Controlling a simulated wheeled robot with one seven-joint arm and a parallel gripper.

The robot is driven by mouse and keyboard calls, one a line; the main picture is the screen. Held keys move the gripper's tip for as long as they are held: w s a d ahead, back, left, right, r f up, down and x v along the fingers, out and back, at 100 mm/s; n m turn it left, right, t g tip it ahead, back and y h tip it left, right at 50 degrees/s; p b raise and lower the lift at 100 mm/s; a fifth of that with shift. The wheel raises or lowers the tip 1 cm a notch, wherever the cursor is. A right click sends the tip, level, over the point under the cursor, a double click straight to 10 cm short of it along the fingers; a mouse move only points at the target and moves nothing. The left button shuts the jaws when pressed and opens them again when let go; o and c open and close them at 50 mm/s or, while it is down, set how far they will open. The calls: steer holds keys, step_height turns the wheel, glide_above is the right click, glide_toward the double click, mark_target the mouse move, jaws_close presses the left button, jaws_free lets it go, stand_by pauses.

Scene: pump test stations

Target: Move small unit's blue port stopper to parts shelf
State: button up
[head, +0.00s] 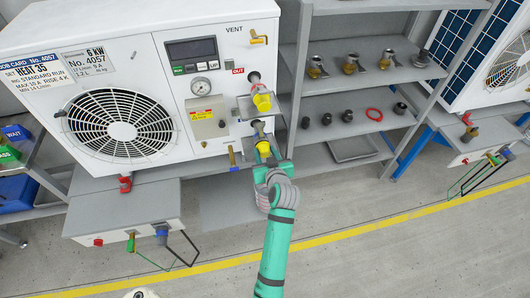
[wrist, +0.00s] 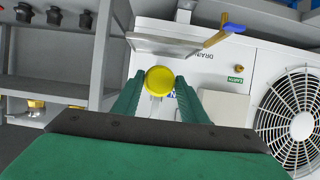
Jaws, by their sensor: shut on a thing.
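A white unit marked 6 kW, No. 4057 (head: 85,65) stands on a grey bench at the left. A yellow stopper (head: 263,148) sits at its lower port, and it also shows in the wrist view (wrist: 160,80). My gripper (wrist: 160,95) is shut on this stopper, with one finger on each side. In the head view my gripper (head: 265,168) is just below the stopper. I cannot tell whether the stopper is still seated in the port. A second yellow stopper (head: 262,101) is at the upper port, near the red OUT label. The parts shelf (head: 330,131) stands right of the unit.
The shelf holds brass fittings (head: 350,63), dark caps (head: 347,115) and a red ring (head: 374,114). Another unit (head: 500,60) stands at the right.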

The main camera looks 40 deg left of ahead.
steer(key=shift+s+d, duration=0.95)
steer(key=shift+d, duration=0.1)
stand_by(0.6)
steer(key=shift+s+d, duration=0.9)
steer(key=shift+d, duration=0.2)
steer(key=w+d+f+m+t+h, duration=0.25)
steer(key=d+f, duration=0.35)
steer(key=d, duration=0.3)
steer(key=w+d+f+m+t+h, duration=0.1)
steer(key=d+f+m+h, duration=0.15)
steer(key=d+f, duration=0.45)
steer(key=s+d+f+m+h, duration=0.2)
steer(key=d+f, duration=0.1)
steer(key=d, duration=0.5)
steer(key=s+d+f+m+t+h, duration=0.1)
steer(key=s+d+f+m+h, duration=0.2)
steer(key=d, duration=0.5)
steer(key=shift+f, duration=0.8)
